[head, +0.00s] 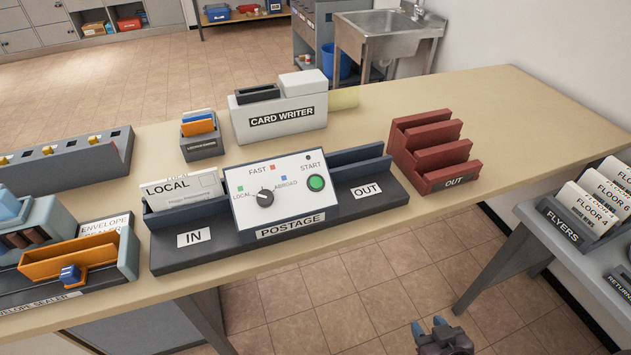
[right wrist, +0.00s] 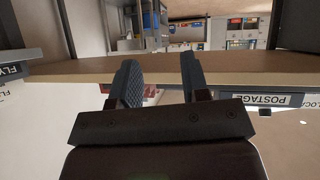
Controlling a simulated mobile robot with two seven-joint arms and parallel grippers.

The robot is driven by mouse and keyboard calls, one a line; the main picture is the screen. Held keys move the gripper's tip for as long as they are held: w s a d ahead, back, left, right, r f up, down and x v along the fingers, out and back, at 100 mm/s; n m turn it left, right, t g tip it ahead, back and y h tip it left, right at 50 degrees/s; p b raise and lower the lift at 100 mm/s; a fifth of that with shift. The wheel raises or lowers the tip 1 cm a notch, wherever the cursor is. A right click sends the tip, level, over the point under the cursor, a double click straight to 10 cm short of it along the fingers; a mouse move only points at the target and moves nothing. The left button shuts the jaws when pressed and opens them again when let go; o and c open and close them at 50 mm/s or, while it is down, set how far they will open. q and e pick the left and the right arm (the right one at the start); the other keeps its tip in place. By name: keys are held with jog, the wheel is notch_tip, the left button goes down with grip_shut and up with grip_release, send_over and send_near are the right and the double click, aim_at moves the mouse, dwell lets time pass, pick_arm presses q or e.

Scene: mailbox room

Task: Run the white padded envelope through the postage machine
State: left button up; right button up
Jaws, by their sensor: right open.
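The postage machine (head: 285,190) stands on the table with an IN tray at its left and an OUT tray (head: 362,162) at its right. A white envelope marked LOCAL (head: 182,188) stands upright in the IN tray. The panel has a black dial (head: 265,198) among LOCAL, FAST and ABROAD marks, and a green START button (head: 316,183). I cannot tell which mark the dial points to. The OUT tray looks empty. My right gripper (head: 428,325) is open and empty, in front of the table; its fingers (right wrist: 158,75) also show in the right wrist view. My left gripper is not in view.
An envelope sealer (head: 85,262) stands left of the machine. Behind it are a card writer (head: 280,115) and a small grey box of cards (head: 202,148). A red OUT rack (head: 435,155) stands at right, and a flyers stand (head: 560,220) beyond the table's front edge. The table's right end is clear.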

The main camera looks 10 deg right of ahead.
jog(key=shift+w+r, duration=0.1)
jog(key=shift+w, duration=0.1)
jog(key=shift+s, duration=0.15)
jog(key=c, duration=0.6)
jog(key=shift+s, duration=0.1)
grip_shut()
jog(key=shift+s+f, duration=0.25)
jog(key=shift+s, duration=0.05)
jog(key=shift+w, duration=0.2)
jog(key=shift+w+r, duration=0.2)
jog(key=shift+w, duration=0.1)
jog(key=shift+s, duration=0.15)
